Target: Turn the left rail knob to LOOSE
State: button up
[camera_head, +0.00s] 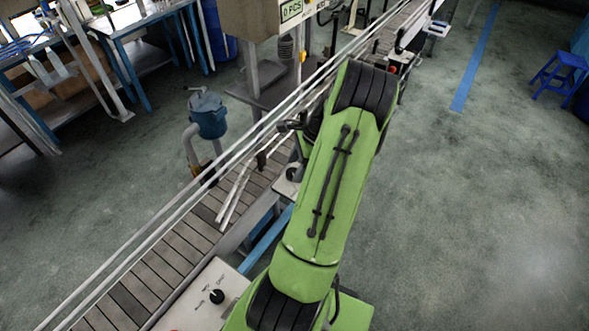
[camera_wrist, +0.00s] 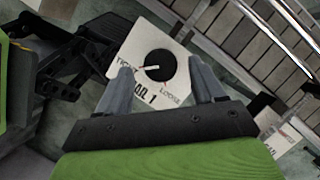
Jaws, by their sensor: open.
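The rail knob (camera_wrist: 160,66) is a round black knob on a white plate (camera_wrist: 135,48) in the wrist view. The plate is marked TIGHT on the left and LOOSE at the lower right, with partly covered lettering ending in 1. The knob's white pointer line points left, toward TIGHT. My gripper (camera_wrist: 159,72) is open, with one grey finger on each side of the knob. I cannot tell whether the fingers touch it. In the head view my green arm hides most of the gripper and this knob.
A slatted conveyor (camera_head: 165,255) with metal guide rails runs diagonally beside my arm. A white control panel (camera_head: 195,305) with a black knob (camera_head: 217,296) is at the bottom. A blue-topped device (camera_head: 208,115) stands left of the conveyor.

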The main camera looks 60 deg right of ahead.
jog(key=shift+x, duration=0.95)
jog(key=shift+c, duration=0.2)
jog(key=c, duration=1)
